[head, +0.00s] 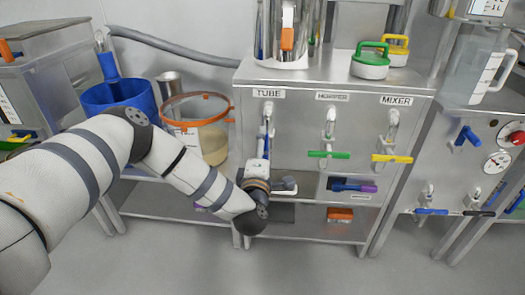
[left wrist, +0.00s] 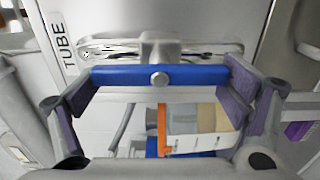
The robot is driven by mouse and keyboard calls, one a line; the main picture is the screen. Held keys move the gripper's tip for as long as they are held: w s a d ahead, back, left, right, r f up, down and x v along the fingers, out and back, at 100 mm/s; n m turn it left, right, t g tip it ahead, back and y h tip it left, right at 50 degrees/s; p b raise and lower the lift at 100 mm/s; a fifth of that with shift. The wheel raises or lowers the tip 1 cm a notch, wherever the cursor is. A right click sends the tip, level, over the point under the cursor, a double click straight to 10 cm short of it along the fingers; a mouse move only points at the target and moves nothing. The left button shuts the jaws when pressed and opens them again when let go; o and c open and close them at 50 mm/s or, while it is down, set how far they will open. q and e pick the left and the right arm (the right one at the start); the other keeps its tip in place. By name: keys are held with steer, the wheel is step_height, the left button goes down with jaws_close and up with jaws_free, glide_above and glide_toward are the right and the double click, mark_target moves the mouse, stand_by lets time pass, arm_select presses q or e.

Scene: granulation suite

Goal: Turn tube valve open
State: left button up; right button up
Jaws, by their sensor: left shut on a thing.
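The tube valve sits under the TUBE label (head: 269,93) on the front of the steel cabinet. Its blue handle (head: 266,131) stands upright, in line with its pipe, unlike the level green and yellow handles beside it. My left gripper (head: 262,158) is at this valve, with my arm coming from the left and hiding its lower part. In the left wrist view the blue handle (left wrist: 160,76) runs lengthwise between the purple-padded fingers of my gripper (left wrist: 160,90), which is shut on its two ends. My right gripper is not in view.
The green handle (head: 328,155) of the middle valve and the yellow MIXER handle (head: 391,158) are close to the right. A clear orange-rimmed tub (head: 211,145) and a blue bucket (head: 124,97) stand left. Shelves lie below the valves.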

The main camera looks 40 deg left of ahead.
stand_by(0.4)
arm_select(q)
steer(key=o, duration=0.9)
steer(key=v, duration=1.2)
